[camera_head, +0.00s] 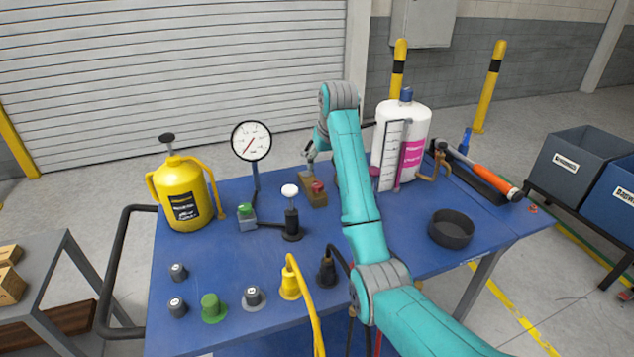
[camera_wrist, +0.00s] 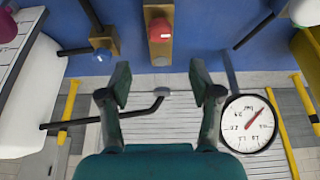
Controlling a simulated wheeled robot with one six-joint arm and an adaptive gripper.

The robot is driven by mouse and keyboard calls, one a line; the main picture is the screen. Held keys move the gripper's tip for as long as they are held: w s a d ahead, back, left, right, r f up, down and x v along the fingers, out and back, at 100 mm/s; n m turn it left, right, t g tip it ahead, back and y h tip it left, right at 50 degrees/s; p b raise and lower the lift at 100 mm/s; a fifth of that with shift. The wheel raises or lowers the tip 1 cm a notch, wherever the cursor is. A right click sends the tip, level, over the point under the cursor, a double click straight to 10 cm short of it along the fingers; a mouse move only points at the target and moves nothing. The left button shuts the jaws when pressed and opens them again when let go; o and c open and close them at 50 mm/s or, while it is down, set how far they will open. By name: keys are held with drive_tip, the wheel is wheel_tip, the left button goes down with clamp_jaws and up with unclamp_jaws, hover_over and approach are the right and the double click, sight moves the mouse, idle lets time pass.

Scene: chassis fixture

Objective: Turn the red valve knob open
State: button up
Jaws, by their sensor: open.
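A red knob (camera_head: 318,186) sits on a small wooden block (camera_head: 308,196) near the middle of the blue table. In the wrist view the red knob (camera_wrist: 160,30) shows at top centre, beyond the fingertips and roughly in line with the gap between them. My gripper (camera_wrist: 160,82) is open and empty, and apart from the knob. In the head view my gripper (camera_head: 311,152) is above and behind the block, partly hidden by my arm. A darker magenta-red knob (camera_head: 375,172) is beside the white tank (camera_head: 417,125). I cannot tell which way either knob is turned.
A dial gauge (camera_head: 251,141) and a white-topped lever (camera_head: 290,192) stand left of the block. A yellow can (camera_head: 182,195) is farther left. A black bowl (camera_head: 451,228) and an orange-handled hammer (camera_head: 485,172) are at right. Several plugs line the front edge.

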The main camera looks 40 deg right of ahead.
sight(318, 184)
drive_tip(key=x, duration=1)
drive_tip(key=shift+w+d+f, duration=0.1)
drive_tip(key=shift+f, duration=0.25)
drive_tip(key=c, duration=1.1)
